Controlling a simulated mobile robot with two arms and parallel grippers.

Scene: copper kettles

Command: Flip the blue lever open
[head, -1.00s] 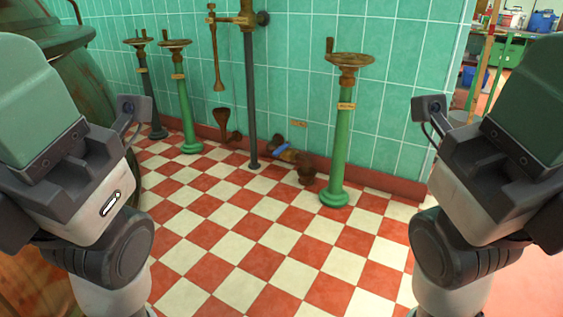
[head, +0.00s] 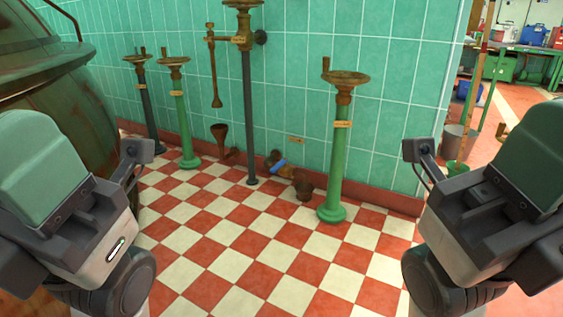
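The blue lever (head: 279,165) is small and low, close to the foot of the green tiled wall. It sits on a brown, rusty pipe fitting (head: 286,172) beside the wall's red base strip. It is too small to tell its exact position. My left arm is at the left edge and my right arm at the right edge, both near me and well apart from the lever.
A green pedestal with a rusty top (head: 335,150) stands right of the lever, and a dark upright pipe (head: 249,120) left of it. A large rusty vessel (head: 60,85) stands at far left. The checkered floor (head: 262,245) ahead is clear.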

